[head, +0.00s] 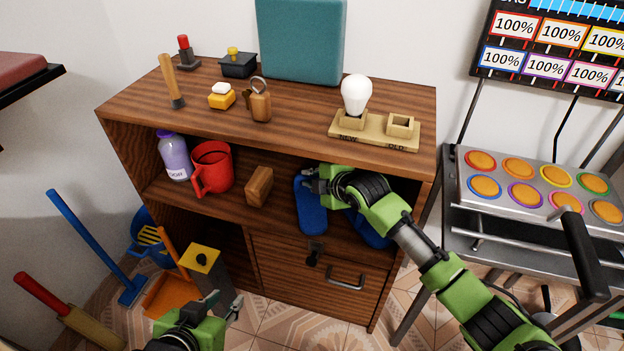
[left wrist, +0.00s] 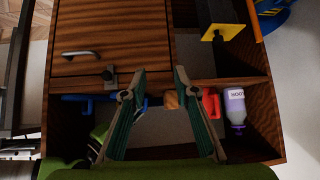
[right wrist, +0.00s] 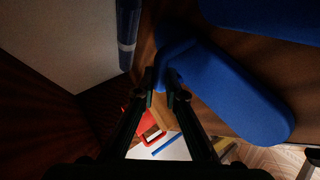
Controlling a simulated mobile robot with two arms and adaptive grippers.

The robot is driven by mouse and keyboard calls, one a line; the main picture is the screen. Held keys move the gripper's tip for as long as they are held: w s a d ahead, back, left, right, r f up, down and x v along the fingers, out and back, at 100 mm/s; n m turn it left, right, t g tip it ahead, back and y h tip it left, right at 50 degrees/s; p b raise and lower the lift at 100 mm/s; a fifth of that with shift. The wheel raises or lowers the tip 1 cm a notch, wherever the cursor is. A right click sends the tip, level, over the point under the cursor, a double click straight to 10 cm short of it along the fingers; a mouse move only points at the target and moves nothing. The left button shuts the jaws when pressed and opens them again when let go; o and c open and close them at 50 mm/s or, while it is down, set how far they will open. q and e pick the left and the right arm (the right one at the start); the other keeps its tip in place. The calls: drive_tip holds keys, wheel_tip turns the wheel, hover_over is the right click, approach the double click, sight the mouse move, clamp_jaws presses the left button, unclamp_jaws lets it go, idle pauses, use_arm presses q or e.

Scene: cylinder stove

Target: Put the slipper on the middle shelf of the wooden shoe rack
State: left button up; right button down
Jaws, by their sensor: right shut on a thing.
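The wooden unit (head: 390,98) has a top and an open shelf (head: 225,203) below it. A blue slipper (head: 311,212) is at the front of this shelf, right of centre; I cannot tell whether it touches the shelf. My right gripper (head: 314,182) is shut on its upper end. The right wrist view shows this slipper (right wrist: 235,95) between the fingertips (right wrist: 160,82). A second blue slipper (head: 370,234) is further right, partly hidden by my right arm; it also shows in the right wrist view (right wrist: 265,18). My left gripper (head: 226,300) is open and empty before the unit (left wrist: 152,80).
A closed drawer (head: 330,277) is below. A bulb stand (head: 375,131) is on top. A metal frame with buttons (head: 535,185) stands right.

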use_arm(q)
drive_tip(key=w+r+t, duration=0.1)
drive_tip(key=r, duration=0.1)
drive_tip(key=w+d+r+t, duration=0.1)
drive_tip(key=w, duration=0.1)
drive_tip(key=shift+w+d+r+t+h+b, duration=0.15)
drive_tip(key=shift+r+t+h+b, duration=0.15)
drive_tip(key=shift+r+h, duration=0.1)
use_arm(e)
drive_tip(key=shift+s+a, duration=0.1)
drive_tip(key=shift+s, duration=0.05)
drive_tip(key=shift+f, duration=0.1)
drive_tip(key=c, duration=2.1)
unclamp_jaws()
